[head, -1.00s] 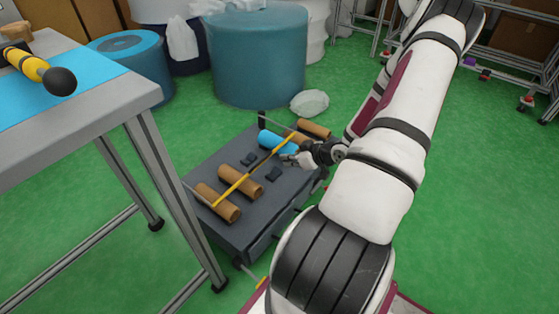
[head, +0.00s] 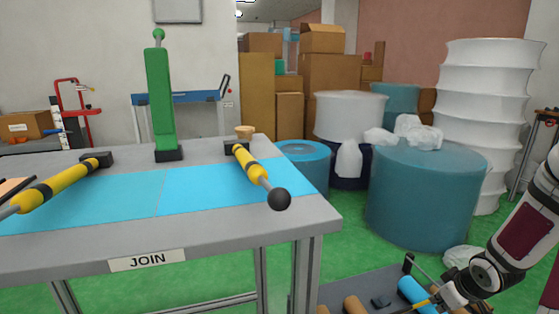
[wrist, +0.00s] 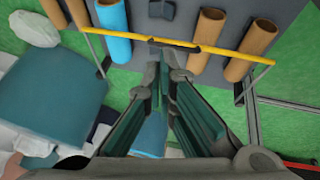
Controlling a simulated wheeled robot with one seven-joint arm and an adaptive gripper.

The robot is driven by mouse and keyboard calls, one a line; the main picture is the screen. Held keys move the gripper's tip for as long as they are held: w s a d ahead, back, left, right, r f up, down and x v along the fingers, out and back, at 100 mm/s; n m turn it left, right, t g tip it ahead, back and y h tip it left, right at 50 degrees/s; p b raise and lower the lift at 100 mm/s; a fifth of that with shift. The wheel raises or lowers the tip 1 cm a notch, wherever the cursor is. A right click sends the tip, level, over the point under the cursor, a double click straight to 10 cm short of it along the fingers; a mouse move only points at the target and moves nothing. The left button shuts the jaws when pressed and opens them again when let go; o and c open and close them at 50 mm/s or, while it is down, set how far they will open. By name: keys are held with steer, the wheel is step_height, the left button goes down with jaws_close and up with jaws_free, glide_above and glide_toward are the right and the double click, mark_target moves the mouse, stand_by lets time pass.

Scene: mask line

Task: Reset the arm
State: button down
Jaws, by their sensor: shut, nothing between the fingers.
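My gripper (head: 447,297) is low at the right of the head view, above a dark grey cart (head: 338,290). In the wrist view my gripper (wrist: 163,62) has its fingertips together with nothing seen between them. A yellow bar (wrist: 205,47) on thin metal posts runs across just beyond the fingertips. A blue roll (wrist: 115,35) lies on the cart, left of the fingers. Brown rolls (wrist: 208,38) lie to the right, and others at the upper left. I cannot tell whether the fingers touch the bar.
A grey table (head: 215,230) marked JOIN stands at the left, with blue mats, yellow-and-black handles (head: 254,166) and a green upright lever (head: 160,100). A large teal drum (head: 420,200) stands behind the cart. A white wrapped bundle (wrist: 37,28) lies on the green floor.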

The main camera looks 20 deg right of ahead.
steer(key=s+a+r+m+g+h, duration=0.1)
steer(key=s+a+r+g, duration=0.1)
steer(key=a+r, duration=0.7)
steer(key=s+a+r+m+g+h, duration=0.1)
steer(key=s+a+r+g, duration=0.15)
steer(key=a+r, duration=0.7)
steer(key=s+a+r+n+y, duration=0.15)
steer(key=s+a+r, duration=0.25)
steer(key=s+a, duration=0.45)
steer(key=s+a+r+m+y, duration=0.1)
steer(key=s+a+r+y, duration=0.2)
steer(key=s+a, duration=0.55)
step_height(320, 180, up, 37)
steer(key=t+p, duration=0.3)
steer(key=p, duration=3.2)
steer(key=shift+d+r+n+t+p, duration=0.2)
steer(key=shift+d+n+t+p, duration=0.1)
steer(key=shift+n+t, duration=0.05)
steer(key=shift+w, duration=0.1)
